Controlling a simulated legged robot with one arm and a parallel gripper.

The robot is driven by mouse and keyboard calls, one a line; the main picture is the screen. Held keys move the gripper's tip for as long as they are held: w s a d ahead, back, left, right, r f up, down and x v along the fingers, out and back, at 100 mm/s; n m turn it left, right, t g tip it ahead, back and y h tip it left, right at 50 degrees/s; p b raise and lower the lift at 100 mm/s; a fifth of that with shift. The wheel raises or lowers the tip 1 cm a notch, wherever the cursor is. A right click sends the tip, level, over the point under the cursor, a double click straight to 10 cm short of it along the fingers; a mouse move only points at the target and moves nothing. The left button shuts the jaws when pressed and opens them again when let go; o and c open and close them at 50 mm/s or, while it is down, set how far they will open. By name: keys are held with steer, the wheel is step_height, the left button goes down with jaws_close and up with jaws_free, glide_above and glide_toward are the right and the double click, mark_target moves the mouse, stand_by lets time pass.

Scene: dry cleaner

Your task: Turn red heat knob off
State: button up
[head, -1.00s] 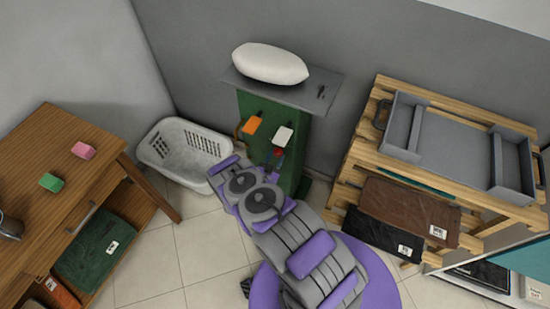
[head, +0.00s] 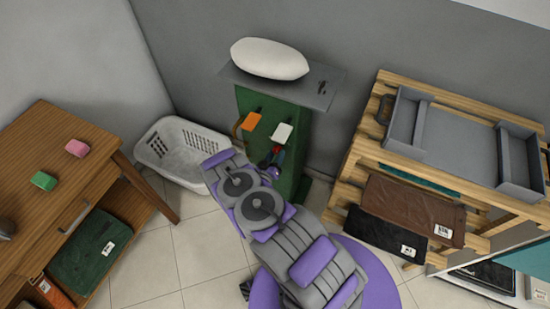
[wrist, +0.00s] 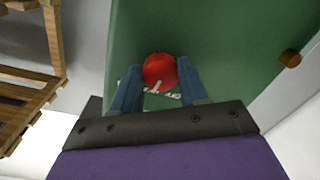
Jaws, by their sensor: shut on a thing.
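The red heat knob (wrist: 159,71) sits on the front of the green cabinet (wrist: 215,35). In the wrist view my gripper (wrist: 160,82) has its two blue fingers on either side of the knob, shut on it. White markings show on the panel just below the knob, partly hidden. In the head view the knob (head: 277,150) is a small red spot on the green cabinet (head: 256,103), largely hidden by my gripper (head: 275,158). The knob's exact angle cannot be told.
A white pillow (head: 269,59) lies on the cabinet's grey top. A laundry basket (head: 160,155) stands left, a wooden rack (head: 365,150) right, a wooden desk (head: 60,140) far left.

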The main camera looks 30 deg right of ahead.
steer(key=n, duration=0.2)
steer(key=n+b, duration=0.1)
steer(key=n, duration=0.2)
steer(key=shift+w+a+r, duration=0.1)
steer(key=shift+w+a, duration=0.05)
steer(key=shift+w, duration=0.05)
steer(key=n+b, duration=0.1)
steer(key=n, duration=0.3)
steer(key=shift+n, duration=0.4)
steer(key=o, duration=0.9)
steer(key=shift+g, duration=0.3)
steer(key=shift+c, duration=0.2)
steer(key=shift+o, duration=1)
steer(key=shift+s, duration=0.1)
steer(key=f+p+v, duration=0.1)
steer(key=p+v, duration=0.1)
steer(key=v, duration=1.5)
steer(key=shift+a+r, duration=0.25)
